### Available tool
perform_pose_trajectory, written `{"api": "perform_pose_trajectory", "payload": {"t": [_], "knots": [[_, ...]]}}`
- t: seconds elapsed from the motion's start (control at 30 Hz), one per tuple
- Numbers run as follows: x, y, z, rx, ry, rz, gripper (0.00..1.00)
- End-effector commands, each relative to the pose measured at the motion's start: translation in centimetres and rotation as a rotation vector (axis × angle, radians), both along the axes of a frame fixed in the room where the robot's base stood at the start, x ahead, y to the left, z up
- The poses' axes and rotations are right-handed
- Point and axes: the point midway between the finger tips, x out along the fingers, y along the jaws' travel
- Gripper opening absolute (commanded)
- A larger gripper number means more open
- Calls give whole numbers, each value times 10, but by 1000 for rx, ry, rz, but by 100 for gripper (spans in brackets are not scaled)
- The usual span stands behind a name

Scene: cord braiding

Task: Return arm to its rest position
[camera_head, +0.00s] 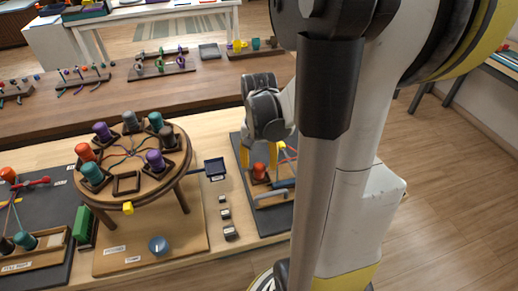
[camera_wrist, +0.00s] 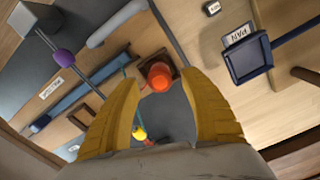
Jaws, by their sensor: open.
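My gripper (camera_head: 261,160) points down above the grey mat (camera_head: 238,144) on the right of the bench, its yellow fingers apart. In the wrist view my gripper (camera_wrist: 163,78) is open, with nothing between its fingers. An orange bobbin (camera_wrist: 157,75) shows between and beyond the fingertips, upright in a dark square holder. In the head view the orange bobbin (camera_head: 259,171) is just below the fingers. I cannot tell how far apart they are in height. My arm (camera_head: 330,170) crosses the right half of the head view.
A round braiding stand (camera_head: 127,182) with several purple, teal, grey and orange bobbins stands left of the gripper. A small blue pan (camera_head: 215,168) sits between them. A wooden shelf (camera_head: 140,95) with small racks runs behind. Open floor (camera_head: 450,190) lies to the right.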

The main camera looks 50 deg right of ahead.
Motion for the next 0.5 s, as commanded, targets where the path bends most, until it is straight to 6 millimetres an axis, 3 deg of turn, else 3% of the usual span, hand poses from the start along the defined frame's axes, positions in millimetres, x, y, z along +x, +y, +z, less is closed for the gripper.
{"api": "perform_pose_trajectory", "payload": {"t": [0.3, 0.5], "knots": [[0, 0, 67, 0, 0, 0, 52], [0, 0, 87, 0, 0, 0, 52]]}}
